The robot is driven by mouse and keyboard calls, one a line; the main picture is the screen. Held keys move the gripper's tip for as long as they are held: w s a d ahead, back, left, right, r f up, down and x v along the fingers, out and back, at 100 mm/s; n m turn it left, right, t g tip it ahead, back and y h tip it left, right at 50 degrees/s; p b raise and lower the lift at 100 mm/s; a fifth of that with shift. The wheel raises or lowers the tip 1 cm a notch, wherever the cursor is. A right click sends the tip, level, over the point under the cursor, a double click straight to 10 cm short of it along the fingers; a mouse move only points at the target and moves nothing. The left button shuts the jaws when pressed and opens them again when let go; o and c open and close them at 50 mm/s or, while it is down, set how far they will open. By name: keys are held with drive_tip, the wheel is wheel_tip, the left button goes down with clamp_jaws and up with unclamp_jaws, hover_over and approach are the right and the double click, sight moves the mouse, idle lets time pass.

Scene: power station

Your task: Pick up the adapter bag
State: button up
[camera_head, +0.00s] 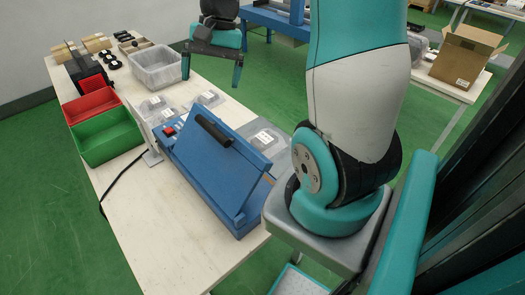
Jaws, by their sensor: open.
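Several clear plastic bags with small white-labelled items inside lie on the table; I take these as the adapter bags. One bag (153,104) lies behind the blue machine's left side, another bag (208,98) lies to its right, and one more (265,138) is at the table's right edge, partly hidden by the blue machine. My gripper (211,82) hangs above the far part of the table with its jaws spread and nothing between them. It is above and beyond the bags, apart from them.
A blue machine (220,170) with a raised lid and black handle stands in the middle of the table (170,245). Red (88,104) and green (105,135) bins stand at the left edge. A clear bin (157,70) is behind. The near table is bare.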

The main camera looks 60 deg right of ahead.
drive_tip(key=s+d+f+m+b, duration=0.1)
drive_tip(key=d+f+m, duration=0.2)
drive_tip(key=d, duration=0.3)
drive_tip(key=s+d+f+m+b, duration=0.1)
drive_tip(key=d+f+m, duration=0.25)
drive_tip(key=d, duration=0.25)
drive_tip(key=m, duration=0.4)
approach(263, 139)
drive_tip(key=f, duration=0.3)
drive_tip(key=shift+a+f+m+t+y, duration=0.1)
drive_tip(key=shift+a+m+t+y, duration=0.15)
drive_tip(key=shift+t+y, duration=0.05)
drive_tip(key=shift+x, duration=3.15)
drive_tip(key=shift+s, duration=0.1)
drive_tip(key=c, duration=1.1)
